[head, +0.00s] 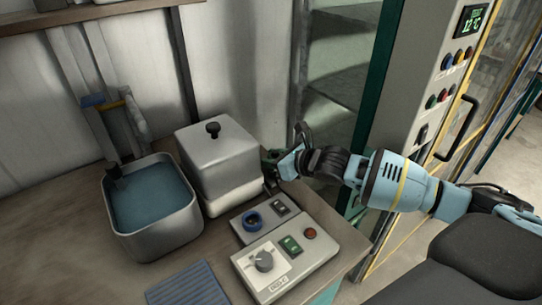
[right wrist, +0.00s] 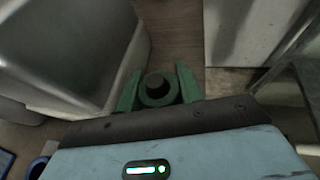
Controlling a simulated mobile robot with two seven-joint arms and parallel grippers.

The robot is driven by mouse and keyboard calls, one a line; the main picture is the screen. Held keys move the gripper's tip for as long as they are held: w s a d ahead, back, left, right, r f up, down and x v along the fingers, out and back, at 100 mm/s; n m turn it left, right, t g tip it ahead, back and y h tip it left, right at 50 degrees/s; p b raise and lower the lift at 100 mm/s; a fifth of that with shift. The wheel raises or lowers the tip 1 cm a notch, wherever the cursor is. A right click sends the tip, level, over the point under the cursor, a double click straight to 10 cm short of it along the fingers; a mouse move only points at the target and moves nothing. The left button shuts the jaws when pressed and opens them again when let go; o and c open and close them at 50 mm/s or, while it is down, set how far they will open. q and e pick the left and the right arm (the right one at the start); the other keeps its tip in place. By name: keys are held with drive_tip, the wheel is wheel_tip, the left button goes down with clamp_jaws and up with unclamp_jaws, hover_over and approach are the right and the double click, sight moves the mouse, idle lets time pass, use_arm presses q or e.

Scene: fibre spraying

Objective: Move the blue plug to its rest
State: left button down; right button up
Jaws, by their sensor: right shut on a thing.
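My right gripper (head: 272,158) is beside the right side of the metal-lidded box, at the bench's back edge. A blue ring part (right wrist: 38,168) also shows at the lower left in the right wrist view. My left gripper is not in view.
The lidded metal box (head: 215,150) stands close left of the gripper. A tub of blue liquid (head: 152,210) is further left. A control box (head: 285,262) with a knob and a ridged blue mat (head: 188,285) lie in front. A tall cabinet (head: 405,110) stands at right.

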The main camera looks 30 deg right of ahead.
drive_tip(key=o, duration=1.1)
drive_tip(key=shift+v, duration=3.95)
